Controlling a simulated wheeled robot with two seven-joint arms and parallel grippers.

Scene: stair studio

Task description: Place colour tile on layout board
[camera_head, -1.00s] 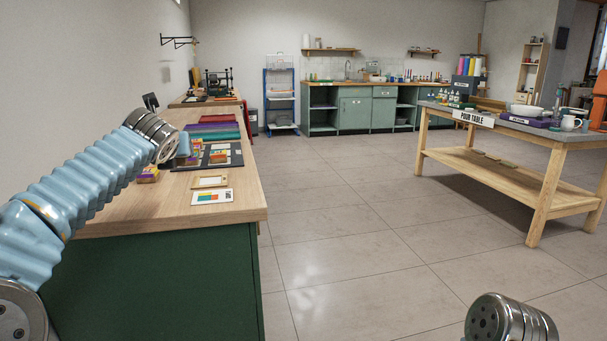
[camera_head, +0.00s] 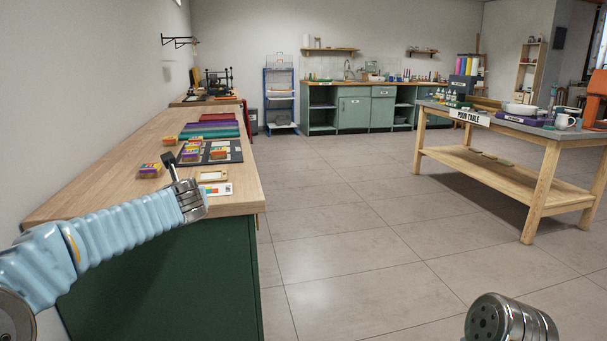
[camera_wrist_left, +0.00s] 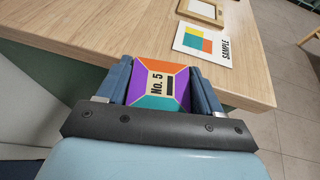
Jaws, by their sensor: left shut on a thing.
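My left gripper (camera_wrist_left: 160,68) is shut on a colour tile (camera_wrist_left: 158,83) marked "No. 5", with orange, purple and teal sides. In the left wrist view it is over the wooden bench near its front edge. My right gripper is not in view.
The sample card (camera_head: 217,190) lies near the bench's right edge; it also shows in the left wrist view (camera_wrist_left: 203,45). A small wooden frame (camera_head: 212,176) lies behind it. The bench's left part is bare.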

